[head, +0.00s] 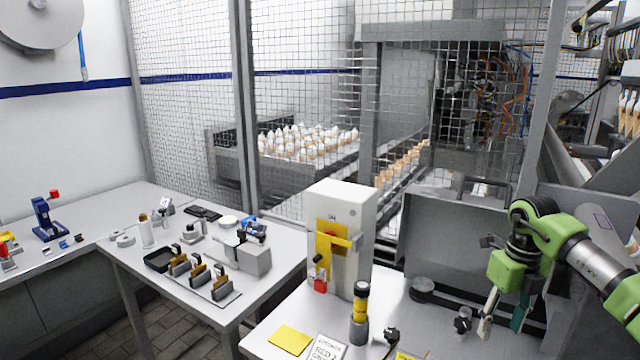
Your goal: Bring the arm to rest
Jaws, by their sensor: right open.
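My right arm comes in from the right edge, with green joint covers and a grey link. My right gripper (503,318) hangs from it, fingers pointing down, one finger pale and one teal. The fingers are apart and I see nothing between them. The gripper is at the right end of the front table (400,310), in front of a grey panel. Whether the fingertips touch anything below is unclear. My left gripper is not in view.
On the front table stand a white box with a yellow front (345,230), a yellow-black cylinder (360,318), a yellow sheet (290,340) and small dark-knobbed parts. A left table (130,270) holds several fixtures. A mesh fence (300,100) stands behind, with cones beyond it.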

